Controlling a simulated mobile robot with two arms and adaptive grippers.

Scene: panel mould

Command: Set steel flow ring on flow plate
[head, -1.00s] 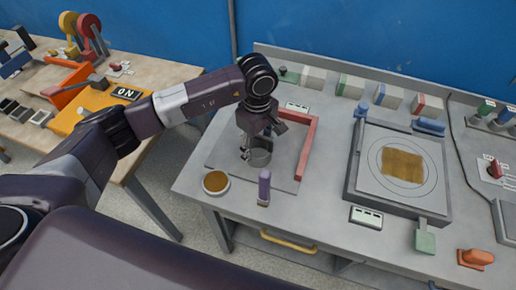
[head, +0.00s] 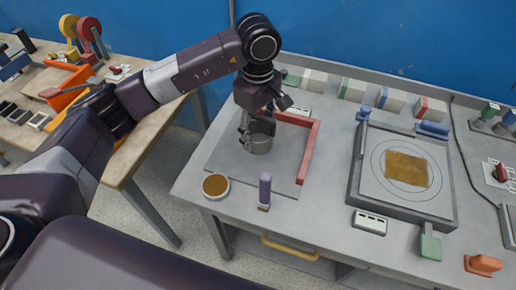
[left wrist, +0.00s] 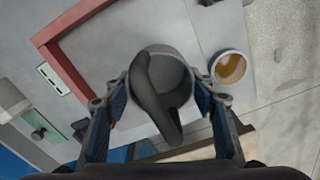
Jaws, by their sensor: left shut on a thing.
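My right gripper is not in view.
The red edge (head: 314,140) stands right of the ring. A round dish with brown contents (head: 216,186) and a purple-handled tool (head: 265,190) are in front. Several boxes line the back. Bare table lies between the board and the plate's frame.

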